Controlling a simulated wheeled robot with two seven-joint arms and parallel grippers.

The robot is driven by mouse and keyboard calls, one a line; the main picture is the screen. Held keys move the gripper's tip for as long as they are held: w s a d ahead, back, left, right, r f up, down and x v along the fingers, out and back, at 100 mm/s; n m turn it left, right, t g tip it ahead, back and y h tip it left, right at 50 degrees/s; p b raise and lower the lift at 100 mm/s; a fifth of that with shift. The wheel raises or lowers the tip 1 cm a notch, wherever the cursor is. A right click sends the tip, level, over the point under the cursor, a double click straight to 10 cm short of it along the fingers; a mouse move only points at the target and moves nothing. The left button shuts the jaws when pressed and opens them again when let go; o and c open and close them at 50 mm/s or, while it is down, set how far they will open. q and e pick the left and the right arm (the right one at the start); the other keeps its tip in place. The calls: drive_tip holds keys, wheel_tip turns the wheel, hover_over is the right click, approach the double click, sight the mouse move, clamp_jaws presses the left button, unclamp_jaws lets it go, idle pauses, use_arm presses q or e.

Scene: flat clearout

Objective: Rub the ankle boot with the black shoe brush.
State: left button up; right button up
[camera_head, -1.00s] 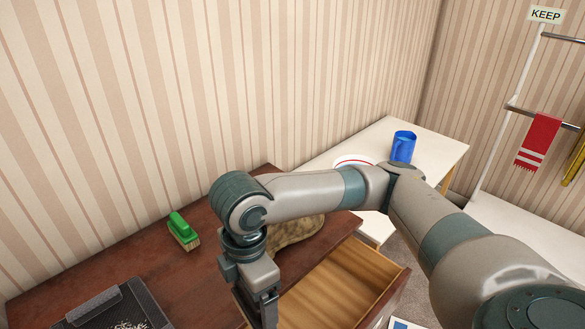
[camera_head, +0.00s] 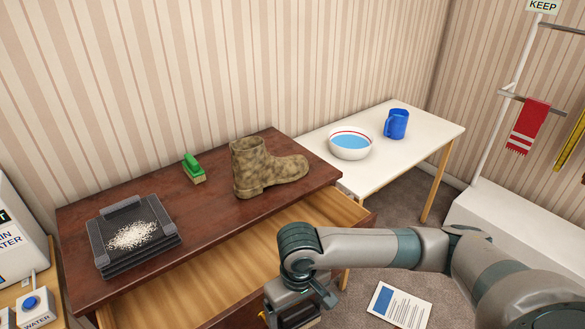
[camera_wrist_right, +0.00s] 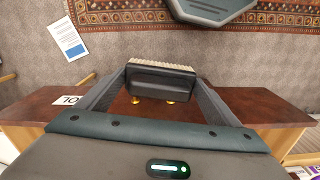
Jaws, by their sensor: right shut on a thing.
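The ankle boot (camera_head: 262,170), mottled brown and tan, stands upright on the dark wooden dresser top (camera_head: 215,210). My right gripper (camera_head: 297,307) is low in front of the dresser, near the open drawer, apart from the boot. In the right wrist view it is shut on the black shoe brush (camera_wrist_right: 160,82), gripped between its two fingers. The brush has a black body and a pale bristle strip along its upper edge in that view. In the head view the brush is mostly hidden by the gripper. My left gripper is not in view.
A green brush (camera_head: 194,170) stands left of the boot. A dark tray (camera_head: 110,262) with white grains lies further left. The wooden drawer (camera_head: 250,262) is pulled open. A white table (camera_head: 390,152) behind right holds a water bowl (camera_head: 350,146) and blue mug (camera_head: 397,124).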

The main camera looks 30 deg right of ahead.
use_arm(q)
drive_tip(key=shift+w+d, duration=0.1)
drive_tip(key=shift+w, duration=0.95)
